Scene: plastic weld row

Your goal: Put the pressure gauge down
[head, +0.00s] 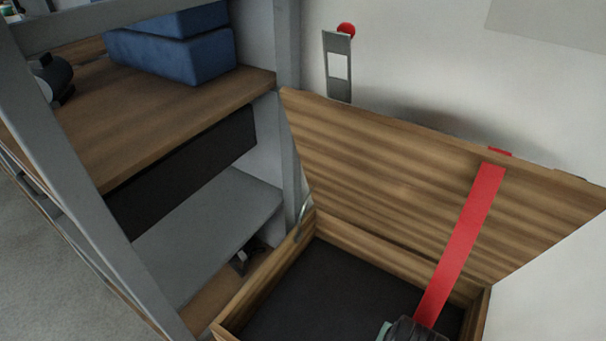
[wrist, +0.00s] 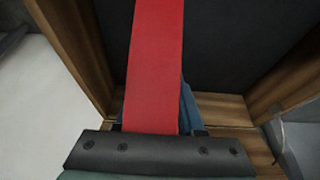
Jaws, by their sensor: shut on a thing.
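A long, flat red strip (head: 462,240) rises from my gripper (head: 416,326) at the bottom of the head view, in front of the raised lid. In the wrist view the red strip (wrist: 155,70) runs up from the gripper's dark edge and out of the picture. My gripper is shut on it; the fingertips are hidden. A bit of blue (wrist: 188,105) shows just right of the strip. I cannot make out a dial or any other clear part of a pressure gauge. The gripper is over an open wooden chest (head: 262,285) with a dark floor.
The chest's lid (head: 400,180) stands open near the wall. A grey shelf frame (head: 120,250) on the left carries a blue box (head: 185,50) and a dark object (head: 52,78). A grey tag (head: 338,66) hangs at a red knob. The chest's visible floor is clear.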

